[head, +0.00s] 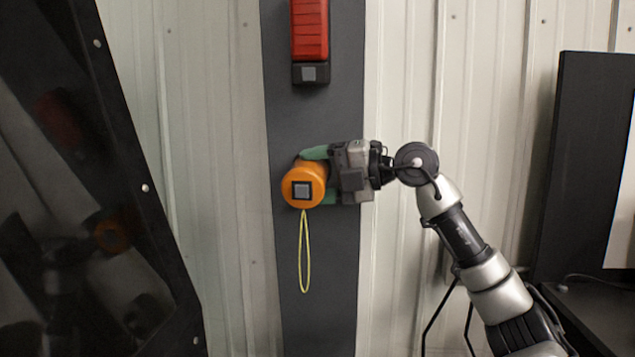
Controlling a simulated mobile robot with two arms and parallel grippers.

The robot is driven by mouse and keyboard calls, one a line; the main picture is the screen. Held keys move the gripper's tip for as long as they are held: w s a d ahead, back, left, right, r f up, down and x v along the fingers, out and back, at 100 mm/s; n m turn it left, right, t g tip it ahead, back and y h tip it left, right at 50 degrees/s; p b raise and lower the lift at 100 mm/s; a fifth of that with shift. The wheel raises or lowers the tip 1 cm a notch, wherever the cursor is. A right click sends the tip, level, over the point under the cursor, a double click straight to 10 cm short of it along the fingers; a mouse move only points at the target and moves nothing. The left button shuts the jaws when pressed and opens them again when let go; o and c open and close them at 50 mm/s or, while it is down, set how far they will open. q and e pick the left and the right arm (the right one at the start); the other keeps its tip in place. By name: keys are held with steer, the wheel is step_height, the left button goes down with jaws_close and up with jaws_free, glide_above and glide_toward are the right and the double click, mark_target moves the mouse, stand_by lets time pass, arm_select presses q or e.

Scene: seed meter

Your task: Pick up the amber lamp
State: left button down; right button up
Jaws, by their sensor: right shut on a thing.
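The amber lamp (317,173) is an orange cylinder with its round end facing me and a grey square on that end. A thin yellow-green cord loop (304,252) hangs below it. The lamp is in front of the dark grey vertical panel in the middle of the head view. My right gripper (318,176) reaches in from the right and is shut on the lamp, with one green finger above it and one below. I cannot tell whether the lamp touches the panel. My left gripper is not in view.
A red object with a black lower end (310,40) is on the panel (318,115) above the lamp. A dark glossy framed surface (75,200) slants along the left. A black upright board (575,165) stands at the right. Pale ribbed wall (215,140) lies behind.

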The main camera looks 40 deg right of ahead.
steer(key=s+a+r, duration=0.3)
steer(key=s+a, duration=0.2)
steer(key=a, duration=0.2)
steer(key=s+a+r+p, duration=0.1)
steer(key=s+a+r, duration=0.1)
steer(key=s+a, duration=0.4)
steer(key=shift+a+r, duration=0.35)
steer(key=shift+r, duration=0.05)
stand_by(0.3)
